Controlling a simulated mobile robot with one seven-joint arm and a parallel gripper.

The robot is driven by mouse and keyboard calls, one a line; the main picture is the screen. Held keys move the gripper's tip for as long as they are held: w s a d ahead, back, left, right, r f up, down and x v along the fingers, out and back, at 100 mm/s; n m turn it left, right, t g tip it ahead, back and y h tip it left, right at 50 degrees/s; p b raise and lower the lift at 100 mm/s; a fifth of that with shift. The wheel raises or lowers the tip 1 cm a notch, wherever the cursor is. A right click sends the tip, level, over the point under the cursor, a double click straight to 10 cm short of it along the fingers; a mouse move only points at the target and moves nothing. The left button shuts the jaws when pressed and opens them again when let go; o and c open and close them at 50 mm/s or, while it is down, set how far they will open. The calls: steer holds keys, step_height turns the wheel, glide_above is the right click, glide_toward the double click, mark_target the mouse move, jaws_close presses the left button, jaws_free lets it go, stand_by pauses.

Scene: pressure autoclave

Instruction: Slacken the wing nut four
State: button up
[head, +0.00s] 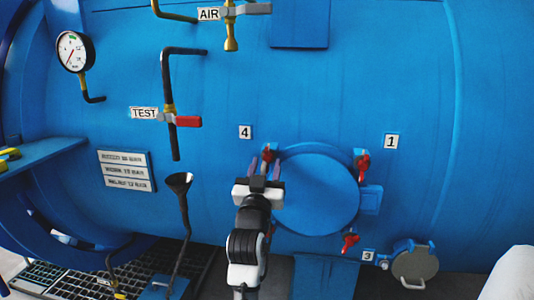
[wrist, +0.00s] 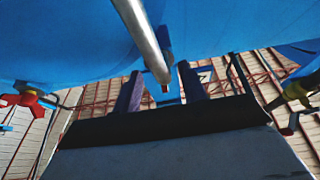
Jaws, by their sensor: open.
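Wing nut four (head: 268,153) is red and sits at the upper left of the round blue hatch cover (head: 318,190), just below and right of the label 4 (head: 245,132). My gripper (head: 265,168) is open, with its purple fingers pointing up just below the nut in the head view. In the wrist view, a grey rod (wrist: 143,38) comes down from the top, and its end, with a small red spot, shows between the open fingers (wrist: 160,92). I cannot tell whether the fingers touch the nut.
Other red wing nuts sit on the cover's rim by label 1 (head: 391,141) and near label 3 (head: 368,255). The TEST valve's red handle (head: 188,121) and a black funnel pipe (head: 180,184) stand left of my arm. A small round hatch (head: 415,264) is at lower right.

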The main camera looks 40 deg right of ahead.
mark_target(267, 159)
steer(key=shift+p+x, duration=0.3)
steer(key=shift+x, duration=1.2)
steer(key=shift+c, duration=0.3)
jaws_close()
